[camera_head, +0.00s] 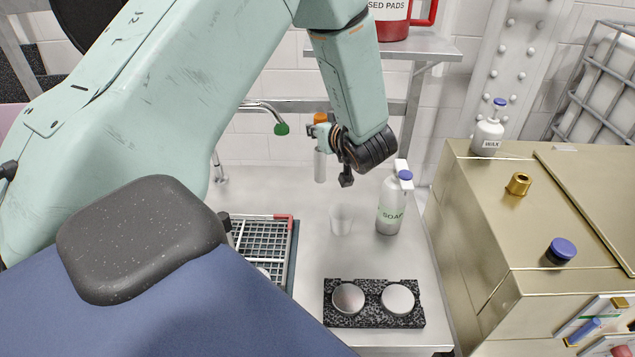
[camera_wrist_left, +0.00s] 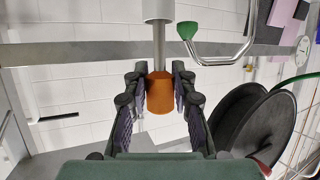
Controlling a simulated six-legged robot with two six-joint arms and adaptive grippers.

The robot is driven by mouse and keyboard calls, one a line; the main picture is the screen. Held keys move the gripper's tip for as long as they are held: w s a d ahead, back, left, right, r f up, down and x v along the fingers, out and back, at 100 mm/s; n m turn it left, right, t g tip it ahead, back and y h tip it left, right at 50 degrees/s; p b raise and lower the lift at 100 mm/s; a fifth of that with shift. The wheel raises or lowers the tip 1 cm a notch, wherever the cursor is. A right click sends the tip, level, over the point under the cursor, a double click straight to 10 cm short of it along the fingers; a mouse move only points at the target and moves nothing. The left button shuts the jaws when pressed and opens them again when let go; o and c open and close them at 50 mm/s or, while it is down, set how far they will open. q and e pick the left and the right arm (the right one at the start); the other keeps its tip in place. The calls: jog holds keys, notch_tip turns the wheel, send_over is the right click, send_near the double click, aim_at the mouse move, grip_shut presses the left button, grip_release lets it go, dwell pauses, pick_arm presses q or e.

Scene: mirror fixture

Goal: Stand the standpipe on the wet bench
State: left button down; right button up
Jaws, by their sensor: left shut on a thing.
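The standpipe (camera_head: 320,166) is a pale upright tube with an orange top, just left of my left wrist in the head view. The left wrist view shows its orange end (camera_wrist_left: 160,94), a thin grey rod and a wider pale cylinder beyond. My left gripper (camera_head: 319,130) is shut around the orange end; its dark fingers (camera_wrist_left: 155,98) lie on both sides of it. The wet bench (camera_head: 300,240) is the pale surface below. I cannot tell whether the tube's lower end touches it. My right gripper is out of view.
A clear beaker (camera_head: 341,219) and a soap bottle (camera_head: 391,208) stand close by on the bench. A rack (camera_head: 264,243) is at left, a black block with two round discs (camera_head: 374,317) in front. A green-tipped tap (camera_head: 281,128) is behind. A brass-coloured cabinet (camera_head: 500,230) borders the right.

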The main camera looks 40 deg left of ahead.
aim_at(322, 165)
pick_arm(q)
notch_tip(322, 165, down, 7)
jog(key=shift+w+a+r, duration=0.15)
jog(key=shift+r, duration=0.05)
jog(key=f, duration=0.2)
jog(key=shift+s+d+f, duration=0.3)
jog(key=shift+f, duration=0.25)
jog(key=shift+w+a+f, duration=0.2)
jog(key=shift+a, duration=0.05)
jog(key=c, duration=1.5)
grip_release()
jog(key=o, duration=0.4)
jog(key=shift+s+d+r, duration=0.15)
jog(key=shift+r, duration=0.05)
jog(key=shift+f, duration=0.15)
